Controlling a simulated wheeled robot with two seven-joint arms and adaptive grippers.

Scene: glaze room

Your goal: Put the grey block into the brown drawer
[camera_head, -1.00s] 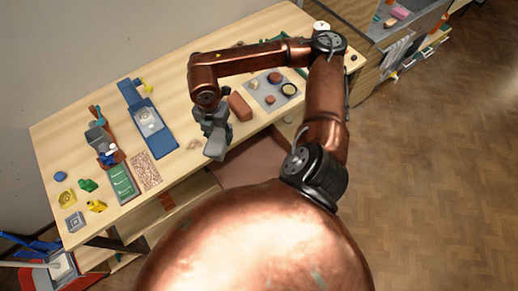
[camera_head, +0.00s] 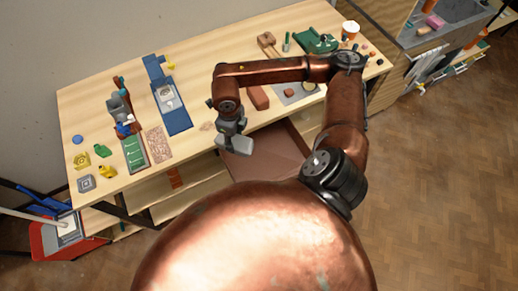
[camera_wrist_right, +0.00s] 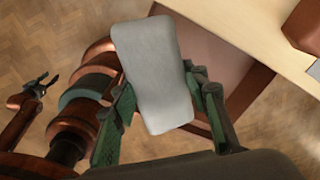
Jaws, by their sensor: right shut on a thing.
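The grey block (camera_head: 236,147) is a pale, flat, rounded-edged piece. My right gripper (camera_head: 234,138) is shut on it and holds it in the air near the table's front edge. In the right wrist view the block (camera_wrist_right: 155,75) is tilted between the two green-padded fingers (camera_wrist_right: 160,105). The brown drawer (camera_head: 268,152) is pulled out under the table. In the head view the block overlaps its left part. The drawer floor (camera_wrist_right: 210,60) shows behind the block in the wrist view. My left gripper (camera_wrist_right: 44,87) is small at the wrist view's left edge, its fingers apart and empty.
The wooden table (camera_head: 215,75) holds a blue tray (camera_head: 178,118), a green board (camera_head: 134,152), a reddish-brown block (camera_head: 258,97) and several small pieces. A lower shelf (camera_head: 205,175) lies left of the drawer. Open wood floor (camera_head: 440,190) is on the right.

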